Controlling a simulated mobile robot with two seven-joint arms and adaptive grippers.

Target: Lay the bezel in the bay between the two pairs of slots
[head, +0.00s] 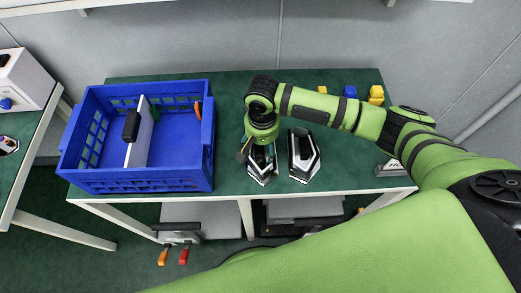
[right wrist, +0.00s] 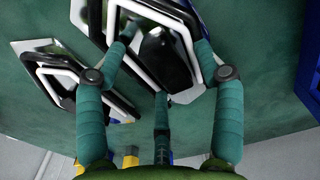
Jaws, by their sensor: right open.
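My right gripper (head: 260,148) points down over a white-rimmed bezel with a black inside (head: 263,175) on the green table. In the right wrist view the open fingers (right wrist: 166,42) straddle this bezel (right wrist: 165,58), a fingertip near each side; whether they touch it I cannot tell. A second, similar piece (head: 303,155) lies just right of it in the head view, and at the left in the right wrist view (right wrist: 65,80). I cannot tell which surface is the bay with the slots. My left gripper is not in view.
A blue crate (head: 137,184) stands at the table's left, with a white panel (head: 141,142) upright inside and an orange piece (head: 198,110) at its right wall. Yellow (head: 376,94) and blue (head: 349,92) blocks are at the back right.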

